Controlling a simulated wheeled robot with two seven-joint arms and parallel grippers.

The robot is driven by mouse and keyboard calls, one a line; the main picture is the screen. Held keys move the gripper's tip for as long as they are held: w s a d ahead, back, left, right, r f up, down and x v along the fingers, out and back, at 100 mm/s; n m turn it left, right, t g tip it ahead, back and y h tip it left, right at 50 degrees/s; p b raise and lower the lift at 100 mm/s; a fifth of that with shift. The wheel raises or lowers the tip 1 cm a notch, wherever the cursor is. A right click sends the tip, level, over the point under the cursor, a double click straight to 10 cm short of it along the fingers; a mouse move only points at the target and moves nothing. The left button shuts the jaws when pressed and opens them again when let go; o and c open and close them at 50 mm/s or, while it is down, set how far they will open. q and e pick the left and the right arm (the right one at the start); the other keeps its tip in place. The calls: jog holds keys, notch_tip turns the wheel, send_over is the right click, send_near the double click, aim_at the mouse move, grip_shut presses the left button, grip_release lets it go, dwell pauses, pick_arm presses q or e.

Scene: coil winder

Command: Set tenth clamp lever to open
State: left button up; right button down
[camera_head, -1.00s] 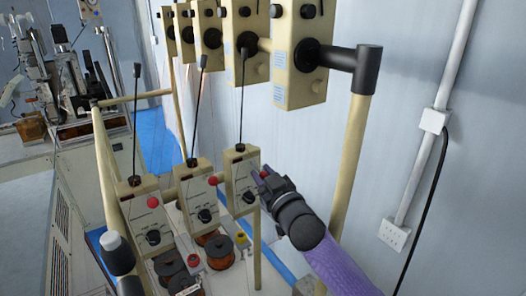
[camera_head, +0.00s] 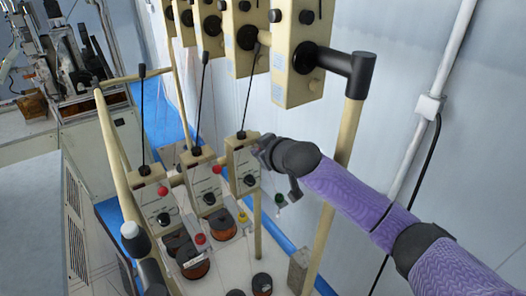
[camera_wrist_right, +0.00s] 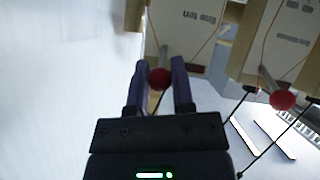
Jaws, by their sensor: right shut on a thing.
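Three cream tensioner boxes stand in a row in the head view. The nearest to my right arm is the right-hand box (camera_head: 240,162). My right gripper (camera_head: 262,151) is at its upper right edge and hides its red knob there. In the right wrist view, the red ball knob of the clamp lever (camera_wrist_right: 158,78) sits between the fingers of my right gripper (camera_wrist_right: 160,85), which are shut on it. A neighbouring lever's red knob (camera_wrist_right: 283,99) is free to the right. The left and middle boxes show red knobs (camera_head: 162,190) and (camera_head: 217,169). My left gripper is out of view.
Upper cream boxes (camera_head: 295,50) hang from a rail ending in a black elbow and post (camera_head: 345,150). Thin black rods (camera_head: 203,100) rise from the lower boxes. Wire spools (camera_head: 195,262) stand below. A wall with a conduit (camera_head: 430,105) is at right.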

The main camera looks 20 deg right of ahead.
dwell(0.4)
jog(key=c, duration=0.5)
grip_release()
jog(key=shift+w, duration=0.1)
jog(key=b+v, duration=0.2)
jog(key=v, duration=0.8)
